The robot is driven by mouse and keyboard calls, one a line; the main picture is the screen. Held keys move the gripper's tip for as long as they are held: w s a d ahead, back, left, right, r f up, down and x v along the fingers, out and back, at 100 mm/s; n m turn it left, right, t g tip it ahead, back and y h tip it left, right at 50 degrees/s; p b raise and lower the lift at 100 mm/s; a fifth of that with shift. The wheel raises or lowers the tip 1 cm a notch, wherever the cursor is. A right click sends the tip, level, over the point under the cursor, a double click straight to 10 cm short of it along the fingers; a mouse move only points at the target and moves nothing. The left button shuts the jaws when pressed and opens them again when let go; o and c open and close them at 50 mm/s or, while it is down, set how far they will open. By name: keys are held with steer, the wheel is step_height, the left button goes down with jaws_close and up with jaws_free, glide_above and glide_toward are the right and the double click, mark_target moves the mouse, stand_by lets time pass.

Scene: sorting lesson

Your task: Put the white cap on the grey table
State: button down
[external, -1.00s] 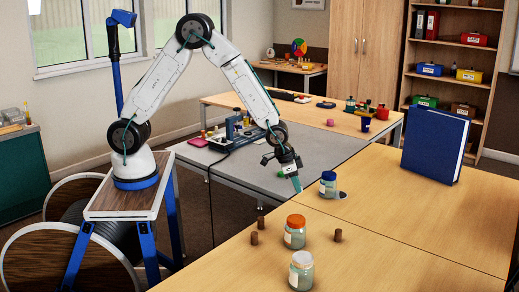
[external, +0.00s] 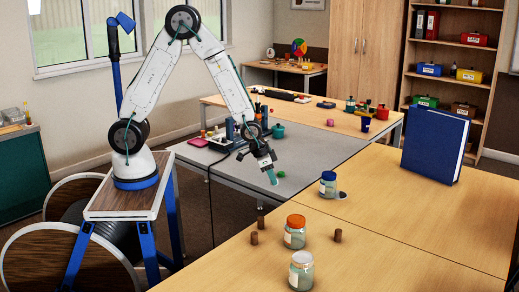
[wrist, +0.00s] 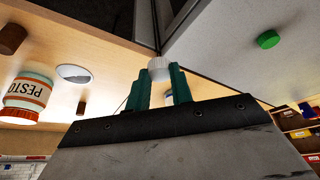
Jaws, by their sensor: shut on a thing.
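The white cap (wrist: 158,65) is held between the tips of my green fingers in the wrist view. In the external view my gripper (external: 272,178) points down and to the right. It appears above the grey table (external: 318,142), near that table's front edge. The cap is too small to make out there. In the wrist view the cap shows against the place where the wooden and grey tops meet. A green cap (wrist: 268,40) lies on the grey top, apart from my gripper. It also shows in the external view (external: 282,174), just right of my fingertips.
The wooden table in front bears an orange-lidded jar (external: 295,232), a pale-topped jar (external: 301,270), a blue-lidded jar (external: 328,185), several brown pegs (external: 338,235) and a standing blue book (external: 434,145). Devices (external: 232,133) and a green pot (external: 277,131) stand farther back.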

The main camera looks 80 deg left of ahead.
step_height(320, 180, up, 15)
steer(key=w+a+m+h, duration=0.1)
steer(key=w+a+m, duration=0.1)
steer(key=a, duration=1.6)
steer(key=w+a+m, duration=0.1)
steer(key=w+a, duration=0.2)
steer(key=a, duration=1.6)
steer(key=s+a+m, duration=0.1)
steer(key=s+a, duration=0.4)
steer(key=a, duration=0.3)
steer(key=s+a+m+h, duration=0.1)
steer(key=s+a, duration=0.4)
steer(key=a, duration=0.4)
steer(key=s+a+m, duration=0.1)
steer(key=s+a, duration=0.4)
steer(key=a, duration=0.3)
steer(key=shift+s+a+f+m+g+h, duration=0.1)
steer(key=shift+s+a+m+g+h, duration=0.05)
steer(key=shift+s+m+g+h, duration=0.2)
steer(key=s+a+m, duration=0.2)
steer(key=s+a, duration=0.4)
steer(key=s, duration=0.1)
steer(key=shift+n, duration=0.35)
step_height(320, 180, down, 21)
steer(key=shift+d+f, duration=0.1)
steer(key=shift+d, duration=0.05)
